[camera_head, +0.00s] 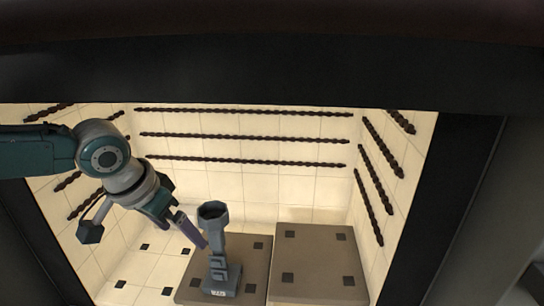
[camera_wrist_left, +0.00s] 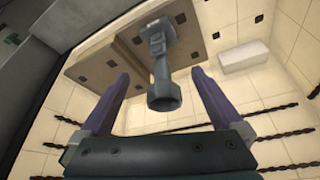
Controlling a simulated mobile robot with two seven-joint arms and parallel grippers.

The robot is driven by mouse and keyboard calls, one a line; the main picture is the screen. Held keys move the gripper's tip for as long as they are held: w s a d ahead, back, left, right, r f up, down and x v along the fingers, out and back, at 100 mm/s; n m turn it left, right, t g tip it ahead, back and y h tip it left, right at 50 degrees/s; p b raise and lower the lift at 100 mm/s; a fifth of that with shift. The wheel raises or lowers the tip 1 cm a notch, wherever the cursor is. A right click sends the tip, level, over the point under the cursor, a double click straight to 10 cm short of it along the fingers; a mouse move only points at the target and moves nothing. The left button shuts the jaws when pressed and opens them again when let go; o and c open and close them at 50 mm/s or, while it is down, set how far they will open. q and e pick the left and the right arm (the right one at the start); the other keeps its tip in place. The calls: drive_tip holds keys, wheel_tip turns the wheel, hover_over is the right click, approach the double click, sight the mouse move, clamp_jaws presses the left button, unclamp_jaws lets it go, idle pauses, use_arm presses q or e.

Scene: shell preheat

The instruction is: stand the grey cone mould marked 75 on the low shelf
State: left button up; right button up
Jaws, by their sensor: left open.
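The grey cone mould (camera_head: 217,250) stands upright on the left brown slab shelf (camera_head: 190,290), with its flared round top up and a square stepped base down. A pale mark shows on its base but is too small to read surely. The mould also shows in the left wrist view (camera_wrist_left: 163,70), ahead of and between the fingers. My left gripper (camera_head: 192,230) is open, with its purple fingers close to the mould's left side in the head view. The wrist view also shows the open fingers (camera_wrist_left: 160,82), not closed on it. My right gripper is not in view.
A second brown slab (camera_head: 315,262), which looks higher, lies right of the mould and is bare. Cream tiled walls with dark twisted rods (camera_head: 245,135) enclose the space. A dark frame (camera_head: 270,75) borders the opening. A white block (camera_wrist_left: 243,58) shows in the wrist view.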

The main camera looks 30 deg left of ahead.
use_arm(q)
drive_tip(key=s+d+m+h+p, duration=0.1)
drive_tip(key=s+d+m, duration=0.1)
drive_tip(key=s+d, duration=0.45)
drive_tip(key=s+d+m+h+p, duration=0.1)
drive_tip(key=s+d, duration=0.2)
drive_tip(key=d, duration=0.6)
drive_tip(key=s+d+r+y, duration=0.1)
drive_tip(key=s+d+r, duration=0.2)
drive_tip(key=s+r, duration=0.4)
wheel_tip(320, 180, up, 2)
drive_tip(key=shift+d+r+g, duration=0.15)
drive_tip(key=shift+d+g, duration=0.25)
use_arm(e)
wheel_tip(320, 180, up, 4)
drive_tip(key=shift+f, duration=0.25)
use_arm(q)
drive_tip(key=shift+s, duration=0.1)
